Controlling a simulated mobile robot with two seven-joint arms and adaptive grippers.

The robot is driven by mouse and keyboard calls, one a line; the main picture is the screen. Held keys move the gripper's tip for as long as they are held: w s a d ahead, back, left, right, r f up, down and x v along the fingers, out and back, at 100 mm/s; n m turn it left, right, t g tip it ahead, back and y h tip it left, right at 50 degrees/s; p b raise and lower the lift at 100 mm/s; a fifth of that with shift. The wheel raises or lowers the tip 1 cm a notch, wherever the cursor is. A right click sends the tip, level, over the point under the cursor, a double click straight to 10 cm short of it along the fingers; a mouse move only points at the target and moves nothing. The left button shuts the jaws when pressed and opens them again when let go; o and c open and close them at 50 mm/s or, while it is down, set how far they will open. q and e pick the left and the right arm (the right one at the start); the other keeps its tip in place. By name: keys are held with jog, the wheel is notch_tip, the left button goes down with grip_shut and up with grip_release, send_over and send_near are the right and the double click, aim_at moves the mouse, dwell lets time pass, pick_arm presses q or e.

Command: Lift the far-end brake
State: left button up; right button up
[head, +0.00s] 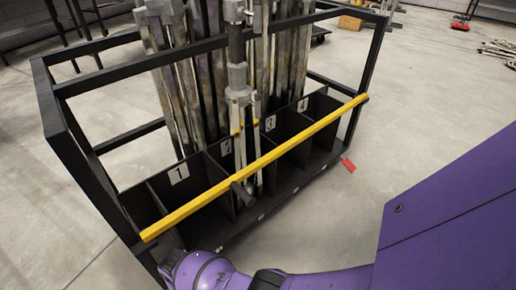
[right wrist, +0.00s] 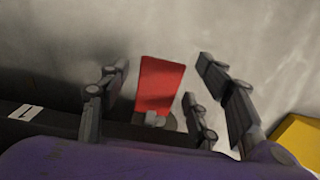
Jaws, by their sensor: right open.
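A red brake pedal (head: 347,164) sticks out low at the right end of the black cart (head: 52,110) in the head view. In the right wrist view a red brake pedal (right wrist: 160,83) stands out from the cart's dark lower edge. I cannot tell whether it is the same pedal. My right gripper (right wrist: 162,68) is open, with its fingers on either side of this pedal and apart from it. In the head view my purple arm runs along the bottom to the cart's lower left corner, and its gripper is hidden. My left gripper is not in view.
A yellow bar (head: 255,168) crosses the cart's front above numbered compartments holding several metal stands (head: 240,85). A yellow part (right wrist: 300,138) shows at the right wrist view's lower right. Concrete floor (head: 420,100) is clear right of the cart. Another red object (head: 460,26) lies far back right.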

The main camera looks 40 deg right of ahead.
jog(key=shift+s+f+t, duration=0.35)
jog(key=shift+f+t, duration=0.05)
jog(key=f+t, duration=0.1)
jog(key=f+t+b, duration=0.1)
jog(key=f+t, duration=0.1)
jog(key=shift+s, duration=0.3)
jog(key=shift+t+b, duration=0.4)
jog(key=shift+t, duration=0.2)
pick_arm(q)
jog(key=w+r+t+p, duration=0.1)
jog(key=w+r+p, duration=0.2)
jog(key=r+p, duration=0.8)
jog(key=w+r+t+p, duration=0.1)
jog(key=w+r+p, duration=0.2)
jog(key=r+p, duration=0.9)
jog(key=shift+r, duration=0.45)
pick_arm(e)
jog(key=s+d+r, duration=0.3)
jog(key=s+r, duration=0.9)
jog(key=r, duration=0.1)
jog(key=s+d+r+y, duration=0.1)
jog(key=s+d+r, duration=0.2)
jog(key=s+r, duration=0.9)
jog(key=shift+s+d+r+t, duration=0.3)
jog(key=shift+s+r, duration=0.1)
jog(key=shift+r, duration=0.45)
